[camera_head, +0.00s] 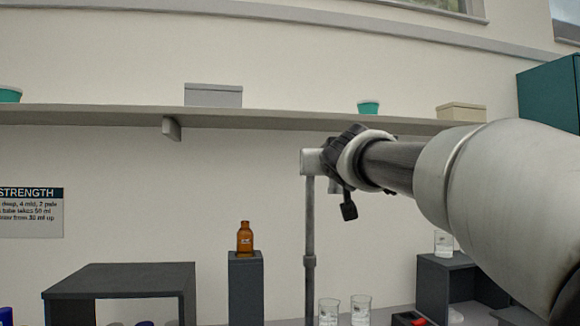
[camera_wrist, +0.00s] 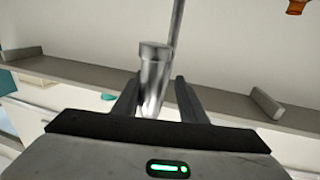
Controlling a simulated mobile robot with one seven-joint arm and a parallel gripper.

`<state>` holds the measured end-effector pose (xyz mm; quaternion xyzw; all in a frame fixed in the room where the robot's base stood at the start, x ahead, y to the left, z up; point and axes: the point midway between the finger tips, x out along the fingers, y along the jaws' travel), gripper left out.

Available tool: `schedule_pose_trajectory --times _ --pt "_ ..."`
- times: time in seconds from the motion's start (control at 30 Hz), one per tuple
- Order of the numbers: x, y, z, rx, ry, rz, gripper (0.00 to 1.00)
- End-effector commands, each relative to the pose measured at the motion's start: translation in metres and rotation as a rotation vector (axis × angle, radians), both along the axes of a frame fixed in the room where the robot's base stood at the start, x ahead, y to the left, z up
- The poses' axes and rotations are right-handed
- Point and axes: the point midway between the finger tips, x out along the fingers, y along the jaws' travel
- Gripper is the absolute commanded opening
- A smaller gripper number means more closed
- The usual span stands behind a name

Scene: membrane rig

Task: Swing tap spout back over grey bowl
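The tap shows in the head view as a thin grey upright pipe (camera_head: 310,240) with a short pale grey head (camera_head: 313,162) at its top. My gripper (camera_head: 338,165) is at that head, reaching in from the right, and hides part of it. In the wrist view a shiny metal cylinder, seemingly the tap's spout (camera_wrist: 155,75), lies between the two dark fingers of my gripper (camera_wrist: 158,85). A narrow gap shows beside it, so the fingers look open around it; contact is unclear. I cannot make out the grey bowl in either view.
An amber bottle (camera_head: 245,240) stands on a dark pedestal (camera_head: 245,290) left of the pipe. Glass beakers (camera_head: 360,310) stand low to its right. A dark stand (camera_head: 120,280) is at left. A wall shelf (camera_head: 260,119) runs behind, just above my gripper in the picture.

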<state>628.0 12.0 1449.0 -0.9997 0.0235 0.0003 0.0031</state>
Motion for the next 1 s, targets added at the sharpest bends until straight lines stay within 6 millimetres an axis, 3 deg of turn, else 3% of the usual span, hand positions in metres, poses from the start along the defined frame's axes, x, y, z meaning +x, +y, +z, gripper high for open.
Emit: schedule_pose_trajectory --times 0.2,0.37,0.8,1.0 --pt "-0.003 0.001 0.0 0.0 -0.001 0.002 0.38" --pt "-0.023 0.002 -0.002 0.001 -0.003 0.003 0.38" --pt "-0.128 0.005 0.001 0.0 -0.004 0.0 0.38" --pt "-0.161 0.007 0.001 0.0 -0.002 0.001 0.38"
